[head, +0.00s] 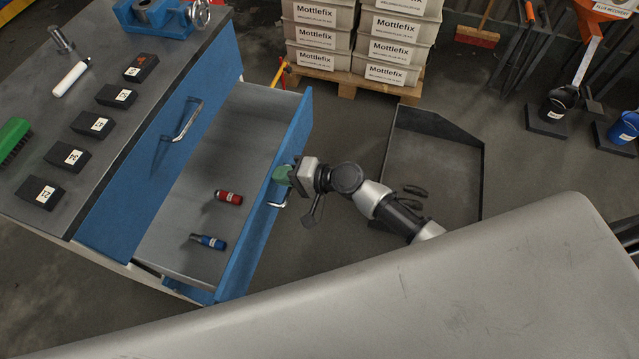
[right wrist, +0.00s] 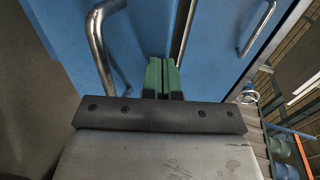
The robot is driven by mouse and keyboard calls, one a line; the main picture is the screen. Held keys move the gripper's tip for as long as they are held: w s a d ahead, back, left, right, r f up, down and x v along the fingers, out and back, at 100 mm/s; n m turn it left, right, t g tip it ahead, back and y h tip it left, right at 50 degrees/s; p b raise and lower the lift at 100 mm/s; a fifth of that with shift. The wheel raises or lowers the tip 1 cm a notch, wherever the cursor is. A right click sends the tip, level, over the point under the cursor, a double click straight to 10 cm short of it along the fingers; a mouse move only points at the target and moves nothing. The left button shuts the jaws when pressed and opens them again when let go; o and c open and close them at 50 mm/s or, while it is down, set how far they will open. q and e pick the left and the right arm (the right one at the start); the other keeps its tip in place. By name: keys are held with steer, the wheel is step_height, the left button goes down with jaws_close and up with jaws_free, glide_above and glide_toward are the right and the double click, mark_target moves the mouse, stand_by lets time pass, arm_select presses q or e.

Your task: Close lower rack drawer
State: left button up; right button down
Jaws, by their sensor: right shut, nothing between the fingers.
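The lower rack drawer (head: 230,130) is pulled out from the blue workbench in the head view. Its blue front panel (head: 258,232) faces right and has a metal handle (head: 279,204). My right gripper (head: 282,175), with green fingers, is at this front panel, just above the handle in the picture. In the right wrist view its fingers (right wrist: 161,76) are together and empty, pointing at the blue front beside a curved handle (right wrist: 98,42). I cannot tell whether they touch the panel. My left gripper is not in view.
A red tool (head: 229,197) and a blue tool (head: 208,241) lie in the drawer. The upper drawer, with its own handle (head: 186,120), is shut. A dark metal tray (head: 478,190) is on the floor to the right. Labelled boxes (head: 318,38) stand on a pallet behind.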

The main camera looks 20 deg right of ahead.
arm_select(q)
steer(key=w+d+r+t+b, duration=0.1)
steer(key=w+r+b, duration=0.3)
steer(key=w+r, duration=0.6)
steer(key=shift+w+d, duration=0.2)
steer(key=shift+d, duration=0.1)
arm_select(e)
steer(key=w+a, duration=0.9)
steer(key=a, duration=0.4)
steer(key=shift+a, duration=0.2)
